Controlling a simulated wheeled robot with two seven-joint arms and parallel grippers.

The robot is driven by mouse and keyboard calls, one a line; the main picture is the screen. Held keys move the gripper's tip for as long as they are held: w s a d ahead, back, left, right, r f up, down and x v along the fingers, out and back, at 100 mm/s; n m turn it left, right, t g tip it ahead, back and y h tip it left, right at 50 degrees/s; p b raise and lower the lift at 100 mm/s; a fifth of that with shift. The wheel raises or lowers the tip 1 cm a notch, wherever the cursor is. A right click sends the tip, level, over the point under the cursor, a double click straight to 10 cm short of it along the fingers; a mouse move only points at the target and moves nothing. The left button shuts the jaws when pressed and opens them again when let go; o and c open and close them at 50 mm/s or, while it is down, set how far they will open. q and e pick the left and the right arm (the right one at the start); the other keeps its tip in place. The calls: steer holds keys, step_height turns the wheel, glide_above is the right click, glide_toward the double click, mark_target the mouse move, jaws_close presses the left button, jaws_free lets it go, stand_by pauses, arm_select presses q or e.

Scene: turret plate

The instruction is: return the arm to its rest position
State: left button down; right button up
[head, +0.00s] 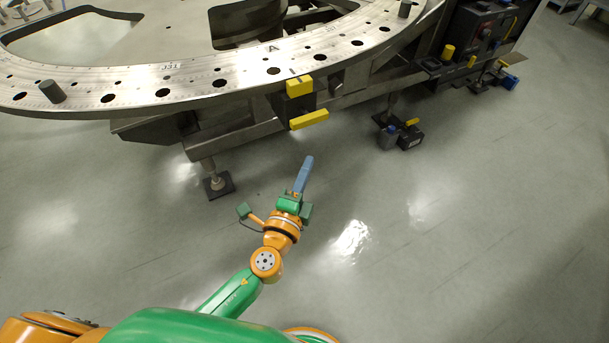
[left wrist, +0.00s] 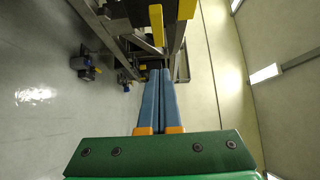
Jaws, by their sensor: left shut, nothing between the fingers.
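My left arm reaches out over the floor in the head view, coming up from the bottom left. Its gripper (head: 307,163) has blue fingers that lie together and point up towards the turret plate (head: 205,80). In the left wrist view the fingers of my left gripper (left wrist: 158,75) are side by side and closed, with nothing seen between them. The gripper is apart from the plate and its yellow blocks. My right gripper is in neither view.
The steel turret plate has a ring of holes and dark pegs (head: 52,91). Yellow blocks (head: 309,119) stick out from its front edge. A levelling foot (head: 218,185) stands left of my gripper. Small dark blocks (head: 410,137) lie on the floor.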

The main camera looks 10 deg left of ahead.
arm_select(q)
steer(key=shift+s, duration=1.05)
steer(key=s+a+f+n+g+y+p, duration=0.1)
steer(key=s+a+f+n+g+p, duration=0.2)
steer(key=f, duration=0.4)
steer(key=s+a+f+n+g+y+p, duration=0.1)
steer(key=s+a+f+n+g, duration=0.2)
steer(key=f, duration=0.4)
steer(key=s+a+f+n+g+y+p, duration=0.1)
steer(key=s+a+f+n+g+p, duration=0.15)
steer(key=s+f+g, duration=0.35)
steer(key=s+a+f+n+g+p, duration=0.2)
steer(key=s+f+n, duration=0.2)
steer(key=s, duration=0.7)
steer(key=s+a+f+n+g+p, duration=0.1)
steer(key=s+f+n, duration=0.3)
steer(key=s, duration=0.7)
steer(key=shift+a+f+n+g+p, duration=0.4)
steer(key=shift+a+g, duration=0.25)
steer(key=shift+g, duration=0.25)
